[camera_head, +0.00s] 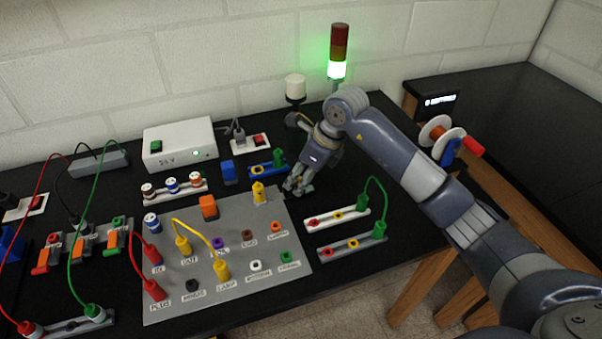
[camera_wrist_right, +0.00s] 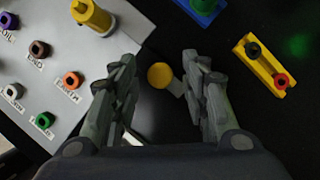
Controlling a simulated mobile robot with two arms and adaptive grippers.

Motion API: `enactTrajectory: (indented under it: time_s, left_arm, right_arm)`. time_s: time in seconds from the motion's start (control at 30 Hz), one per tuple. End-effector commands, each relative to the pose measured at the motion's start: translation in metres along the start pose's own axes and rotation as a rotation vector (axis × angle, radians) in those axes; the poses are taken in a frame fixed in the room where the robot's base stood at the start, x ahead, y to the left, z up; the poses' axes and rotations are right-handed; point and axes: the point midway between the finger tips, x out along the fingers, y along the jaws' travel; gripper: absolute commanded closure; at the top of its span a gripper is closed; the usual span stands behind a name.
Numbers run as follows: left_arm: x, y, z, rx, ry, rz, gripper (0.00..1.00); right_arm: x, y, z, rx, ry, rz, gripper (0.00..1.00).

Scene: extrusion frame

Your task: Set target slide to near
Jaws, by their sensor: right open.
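My right gripper (camera_head: 297,186) points down over the black bench, just off the right edge of the grey panel. In the right wrist view its two fingers (camera_wrist_right: 158,76) are apart. A round yellow disc (camera_wrist_right: 160,76) on a short grey piece (camera_wrist_right: 177,87) lies between and slightly beyond the fingertips, and nothing is gripped. This may be the target slide; I cannot tell for sure, and no near mark is readable. In the head view the gripper hides this spot. My left gripper does not show.
The grey panel (camera_head: 190,308) with coloured sockets and plugs is left of the gripper. A yellow block (camera_wrist_right: 262,68) with black and red knobs is right of it in the wrist view. Socket rails (camera_head: 322,223) and a green cable (camera_head: 374,185) stand nearby. A stack light (camera_head: 338,60) rises behind.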

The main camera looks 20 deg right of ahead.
Motion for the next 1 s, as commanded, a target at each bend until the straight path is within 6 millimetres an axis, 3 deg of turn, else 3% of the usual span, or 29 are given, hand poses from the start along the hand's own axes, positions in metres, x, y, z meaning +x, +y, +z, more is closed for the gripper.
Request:
enactTrajectory:
  time_s: [0.23,0.4,0.6,0.83,1.0]
  left_arm:
    - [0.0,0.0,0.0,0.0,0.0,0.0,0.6]
    - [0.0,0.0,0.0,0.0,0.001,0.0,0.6]
    - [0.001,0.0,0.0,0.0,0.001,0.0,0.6]
    - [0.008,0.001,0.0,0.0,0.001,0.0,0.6]
    - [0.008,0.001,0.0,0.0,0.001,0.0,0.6]
  right_arm:
    - [0.001,0.0,0.0,0.0,0.0,0.0,0.6]
    - [0.0,0.0,0.0,0.0,0.0,0.0,0.99]
    - [0.001,0.001,0.002,-0.001,-0.001,0.0,1.0]
    - [0.009,0.023,0.022,-0.003,-0.004,0.0,1.0]
    - [0.01,0.027,0.025,0.001,-0.001,-0.001,1.0]
